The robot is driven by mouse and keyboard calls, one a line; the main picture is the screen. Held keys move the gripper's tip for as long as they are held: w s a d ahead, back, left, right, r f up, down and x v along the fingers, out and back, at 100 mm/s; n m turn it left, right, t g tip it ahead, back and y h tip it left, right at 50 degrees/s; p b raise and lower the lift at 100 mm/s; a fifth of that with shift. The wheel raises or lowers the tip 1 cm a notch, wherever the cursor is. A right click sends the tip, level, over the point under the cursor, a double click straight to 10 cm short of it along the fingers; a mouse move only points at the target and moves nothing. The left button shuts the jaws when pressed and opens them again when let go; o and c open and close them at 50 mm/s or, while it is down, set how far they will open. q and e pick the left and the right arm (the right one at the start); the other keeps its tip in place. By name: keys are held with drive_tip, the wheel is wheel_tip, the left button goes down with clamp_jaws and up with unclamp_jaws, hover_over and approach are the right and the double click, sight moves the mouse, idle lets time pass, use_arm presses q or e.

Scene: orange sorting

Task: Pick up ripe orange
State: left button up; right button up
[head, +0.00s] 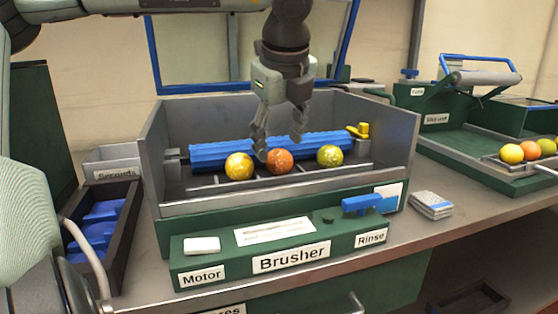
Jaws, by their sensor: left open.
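Three fruits lie in a row in the grey brusher bin (405,135). The left one is a yellow-orange fruit (239,166), the middle one is a deep orange fruit (280,161), and the right one is a yellow-green fruit (330,156). My left gripper (277,152) points down into the bin, open and empty, just above and beside the deep orange fruit. I cannot tell whether a fingertip touches a fruit. My right gripper is not in view.
A blue roller brush (215,153) runs behind the fruits. The bin's walls surround the gripper. A green panel labelled Brusher (290,257) stands in front. A dark crate with blue items (100,232) is at left. More fruits (512,153) lie on a rack at right.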

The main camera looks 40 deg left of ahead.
sight(280, 152)
use_arm(q)
drive_tip(key=x, duration=0.4)
drive_tip(key=shift+d+f, duration=0.1)
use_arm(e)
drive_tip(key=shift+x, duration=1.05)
use_arm(q)
drive_tip(key=shift+c, duration=0.6)
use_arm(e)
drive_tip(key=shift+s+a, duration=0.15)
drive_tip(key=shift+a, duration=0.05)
use_arm(q)
drive_tip(key=c, duration=0.7)
drive_tip(key=shift+c, duration=0.8)
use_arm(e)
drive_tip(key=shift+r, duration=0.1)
